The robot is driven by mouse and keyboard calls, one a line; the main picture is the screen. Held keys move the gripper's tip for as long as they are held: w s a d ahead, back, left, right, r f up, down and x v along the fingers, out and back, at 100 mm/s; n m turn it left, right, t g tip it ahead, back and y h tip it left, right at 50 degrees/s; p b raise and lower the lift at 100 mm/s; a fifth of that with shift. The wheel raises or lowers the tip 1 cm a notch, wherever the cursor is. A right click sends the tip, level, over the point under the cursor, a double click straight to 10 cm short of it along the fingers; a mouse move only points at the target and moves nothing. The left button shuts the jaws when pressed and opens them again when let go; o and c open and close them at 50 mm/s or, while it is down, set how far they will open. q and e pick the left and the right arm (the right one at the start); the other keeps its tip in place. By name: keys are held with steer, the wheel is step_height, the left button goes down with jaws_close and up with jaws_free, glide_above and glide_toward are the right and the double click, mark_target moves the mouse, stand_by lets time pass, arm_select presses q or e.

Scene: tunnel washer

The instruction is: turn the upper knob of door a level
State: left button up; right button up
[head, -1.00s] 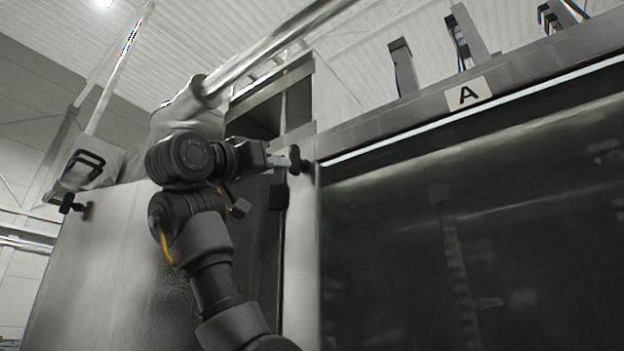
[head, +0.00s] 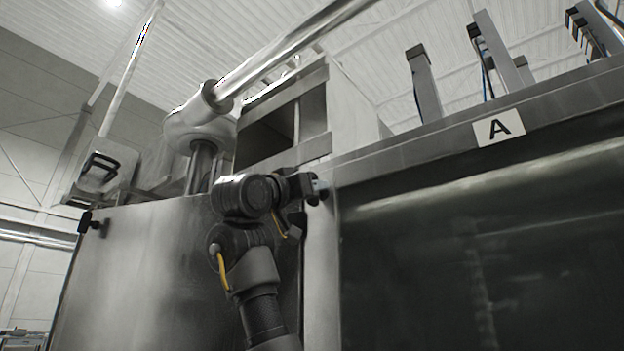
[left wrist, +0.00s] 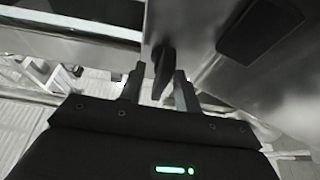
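Door A is the large dark glossy panel (head: 480,230) under the white "A" label (head: 499,128). Its upper knob stands at the panel's upper left corner; in the head view my gripper mostly hides it. In the left wrist view the knob (left wrist: 163,62) is a dark elongated bar, running nearly along the fingers and slightly tilted. My left gripper (head: 317,188) is at the knob. In the left wrist view its two fingers (left wrist: 157,92) are apart, one on each side of the knob, with a visible gap on the left side. My right gripper is not in view.
A black block (left wrist: 260,30) sits close to the right of the fingers in the left wrist view. A steel side panel (head: 150,265) with another dark knob (head: 86,222) is at the left. A thick pipe (head: 290,50) runs overhead.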

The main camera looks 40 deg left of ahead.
arm_select(q)
steer(key=shift+w, duration=0.15)
steer(key=shift+w+a+f, duration=0.15)
steer(key=shift+w, duration=0.1)
steer(key=shift+s, duration=0.1)
jaws_close()
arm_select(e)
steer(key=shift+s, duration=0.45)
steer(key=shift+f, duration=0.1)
